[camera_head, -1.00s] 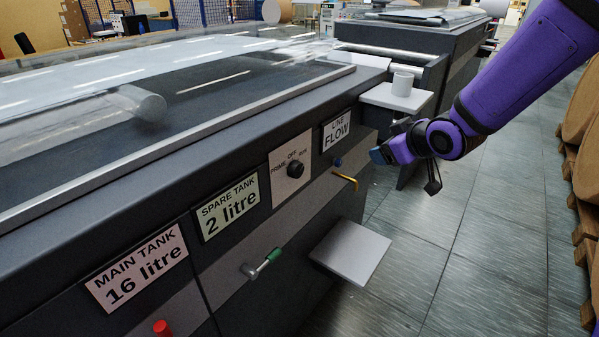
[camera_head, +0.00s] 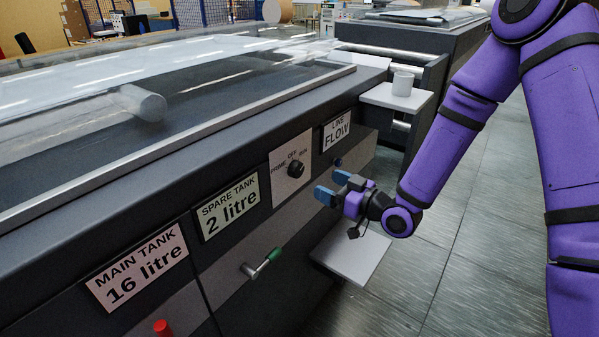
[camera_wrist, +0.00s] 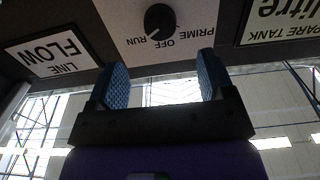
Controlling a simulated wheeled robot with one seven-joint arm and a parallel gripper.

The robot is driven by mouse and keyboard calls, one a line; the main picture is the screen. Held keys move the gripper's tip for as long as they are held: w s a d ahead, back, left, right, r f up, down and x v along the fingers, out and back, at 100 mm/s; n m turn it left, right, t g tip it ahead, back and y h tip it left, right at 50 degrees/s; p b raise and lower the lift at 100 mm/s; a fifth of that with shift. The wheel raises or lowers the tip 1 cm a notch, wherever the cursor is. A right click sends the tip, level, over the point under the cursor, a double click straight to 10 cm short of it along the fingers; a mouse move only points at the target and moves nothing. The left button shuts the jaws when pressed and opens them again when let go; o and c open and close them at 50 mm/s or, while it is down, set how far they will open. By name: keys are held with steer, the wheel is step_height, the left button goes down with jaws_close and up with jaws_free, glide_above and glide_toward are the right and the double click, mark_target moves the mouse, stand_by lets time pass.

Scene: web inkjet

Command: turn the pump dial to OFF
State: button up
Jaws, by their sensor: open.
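The pump dial (camera_head: 295,169) is a black round knob on a pale plate (camera_head: 287,187) on the machine's front, marked PRIME, OFF and RUN. In the wrist view the dial (camera_wrist: 160,19) is upside down at the top, and a pale mark on it seems to point toward RUN. My gripper (camera_head: 332,187) is open and empty, with blue finger pads, right of and below the dial and apart from it. In the wrist view my gripper (camera_wrist: 162,78) has its fingers spread, with the dial beyond the gap between them.
Beside the plate are the LINE FLOW sign (camera_head: 337,131) and SPARE TANK sign (camera_head: 229,206). A grey shelf (camera_head: 345,262) juts out below my gripper. The aisle floor is clear.

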mark_target(299, 172)
steer(key=x, duration=1)
steer(key=c, duration=0.9)
